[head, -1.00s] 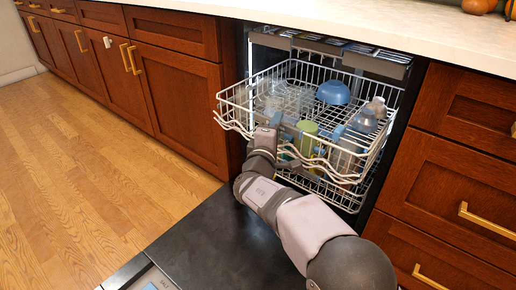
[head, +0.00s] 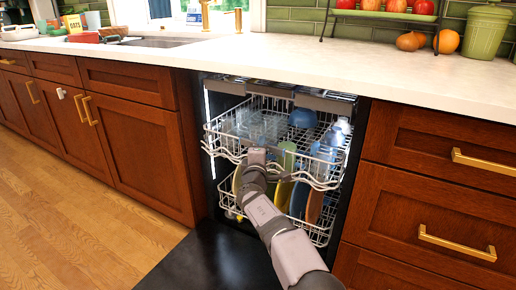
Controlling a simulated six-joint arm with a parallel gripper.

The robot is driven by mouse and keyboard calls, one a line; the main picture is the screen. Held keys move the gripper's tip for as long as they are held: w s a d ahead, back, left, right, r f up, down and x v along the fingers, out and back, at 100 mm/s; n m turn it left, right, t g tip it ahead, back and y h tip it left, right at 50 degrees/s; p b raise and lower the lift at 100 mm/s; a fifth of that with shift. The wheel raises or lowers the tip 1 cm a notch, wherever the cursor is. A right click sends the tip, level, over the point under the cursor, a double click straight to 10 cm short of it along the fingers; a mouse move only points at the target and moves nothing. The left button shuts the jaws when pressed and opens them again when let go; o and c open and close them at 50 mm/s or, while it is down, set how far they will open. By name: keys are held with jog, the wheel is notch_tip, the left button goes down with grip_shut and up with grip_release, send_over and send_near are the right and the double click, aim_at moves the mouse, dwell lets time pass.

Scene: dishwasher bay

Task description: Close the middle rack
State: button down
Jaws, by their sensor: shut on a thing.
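The middle rack (head: 225,146) is a white wire basket holding dishes. It is partly inside the dishwasher, with its front edge sticking out a little past the opening. My gripper (head: 257,155) is at the middle of the rack's front rail and shut on it. The fingertips are small and partly hidden by my own arm, which reaches in from the lower right. A blue bowl (head: 302,118), a green cup (head: 288,157) and clear glassware stand in the rack.
The lower rack (head: 318,233) holds several plates and sits inside below. The open black door (head: 205,258) lies low in front. The top rack (head: 325,101) is inside. Wooden cabinets (head: 130,135) and drawers (head: 440,190) flank the bay, under a white counter (head: 300,65).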

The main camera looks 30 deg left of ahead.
jog(key=shift+w, duration=0.25)
jog(key=shift+a, duration=0.1)
jog(key=c, duration=1.6)
grip_release()
jog(key=shift+s, duration=0.15)
jog(key=shift+b+v, duration=1.35)
jog(key=shift+v, duration=2.15)
